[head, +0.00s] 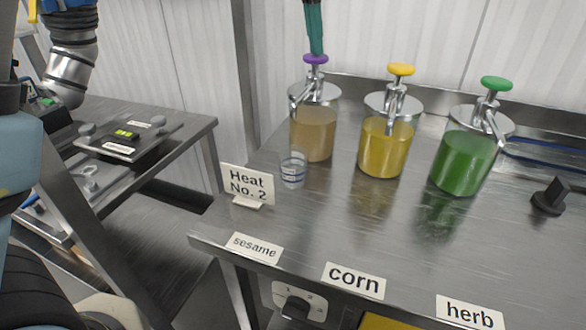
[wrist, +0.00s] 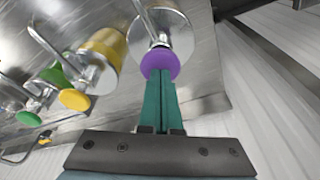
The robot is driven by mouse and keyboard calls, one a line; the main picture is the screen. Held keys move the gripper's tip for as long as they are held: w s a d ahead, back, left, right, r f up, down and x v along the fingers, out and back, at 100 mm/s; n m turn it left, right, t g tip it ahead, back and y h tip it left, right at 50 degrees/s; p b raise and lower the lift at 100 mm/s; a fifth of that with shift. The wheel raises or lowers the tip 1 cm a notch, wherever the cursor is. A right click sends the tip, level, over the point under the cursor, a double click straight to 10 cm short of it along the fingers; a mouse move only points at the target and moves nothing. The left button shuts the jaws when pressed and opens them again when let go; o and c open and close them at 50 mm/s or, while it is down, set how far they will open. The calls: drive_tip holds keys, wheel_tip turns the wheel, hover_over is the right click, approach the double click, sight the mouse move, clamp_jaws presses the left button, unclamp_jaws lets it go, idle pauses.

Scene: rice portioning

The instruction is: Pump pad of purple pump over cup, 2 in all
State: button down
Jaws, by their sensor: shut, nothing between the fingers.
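The pump with the purple pad (head: 316,59) stands at the back left of the steel table; its clear jar (head: 313,132) holds a tan liquid. The pad also shows in the wrist view (wrist: 160,62). My gripper (head: 314,50) has green fingers, shut and empty, pointing down with the tips at the top of the purple pad. In the wrist view the closed fingertips (wrist: 159,78) overlap the pad's edge; whether they press on it I cannot tell. A small clear cup (head: 293,170) stands on the table in front of the purple pump, near its spout.
A yellow-pad pump (head: 401,69) and a green-pad pump (head: 497,83) stand to the right. Signs read "Heat No. 2" (head: 247,184), "sesame" (head: 255,246), "corn" (head: 353,280) and "herb" (head: 470,313). A black knob (head: 549,196) is at right. The table's middle is clear.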

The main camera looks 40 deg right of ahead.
drive_tip(key=shift+f+b, duration=0.65)
drive_tip(key=shift+f, duration=0.6)
drive_tip(key=shift+r, duration=0.1)
drive_tip(key=shift+r+p, duration=1.8)
drive_tip(key=shift+r, duration=0.05)
drive_tip(key=shift+f, duration=0.15)
drive_tip(key=shift+f+b, duration=1.1)
drive_tip(key=shift+f, duration=0.7)
drive_tip(key=shift+r+p, duration=1.7)
drive_tip(key=shift+r, duration=0.2)
